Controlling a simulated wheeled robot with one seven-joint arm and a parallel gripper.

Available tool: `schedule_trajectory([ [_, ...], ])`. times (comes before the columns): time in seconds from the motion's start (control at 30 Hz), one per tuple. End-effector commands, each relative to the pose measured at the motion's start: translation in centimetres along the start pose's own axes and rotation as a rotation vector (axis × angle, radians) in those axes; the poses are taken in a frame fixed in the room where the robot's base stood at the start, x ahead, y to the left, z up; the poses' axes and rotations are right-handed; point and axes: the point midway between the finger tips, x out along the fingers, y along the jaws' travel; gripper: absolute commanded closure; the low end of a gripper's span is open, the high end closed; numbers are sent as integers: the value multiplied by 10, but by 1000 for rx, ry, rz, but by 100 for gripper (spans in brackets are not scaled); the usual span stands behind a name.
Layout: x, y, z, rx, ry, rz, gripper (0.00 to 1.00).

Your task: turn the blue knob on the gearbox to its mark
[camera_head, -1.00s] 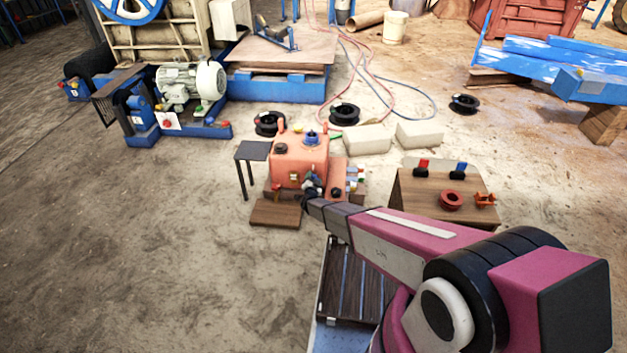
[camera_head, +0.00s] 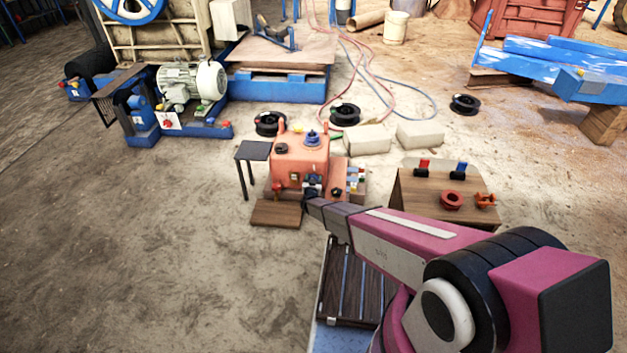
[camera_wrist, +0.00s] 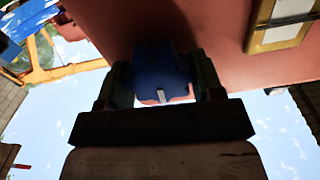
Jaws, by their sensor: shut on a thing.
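The orange gearbox (camera_head: 300,158) stands low on the floor near the middle of the head view. The blue knob (camera_wrist: 158,68) is on its orange face, with a short white line on it. My gripper (camera_wrist: 163,82) has one dark finger on each side of the knob and is shut on it. In the head view my gripper (camera_head: 313,187) is at the front of the gearbox, small and partly hidden by my wrist. The target mark cannot be made out in either view.
A yellow-framed plate (camera_wrist: 282,22) is beside the knob. A wooden block (camera_head: 276,213) lies in front of the gearbox, and a small dark stand (camera_head: 253,151) is to its left. A wooden box (camera_head: 440,190) with red parts stands to the right. Floor at left is clear.

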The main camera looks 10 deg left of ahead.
Motion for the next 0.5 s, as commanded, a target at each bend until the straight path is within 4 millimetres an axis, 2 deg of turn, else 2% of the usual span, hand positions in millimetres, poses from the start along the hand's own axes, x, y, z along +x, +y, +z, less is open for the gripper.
schedule_trajectory([
  [0.5, -1, 0, 0, -94, -1, 1, 63],
])
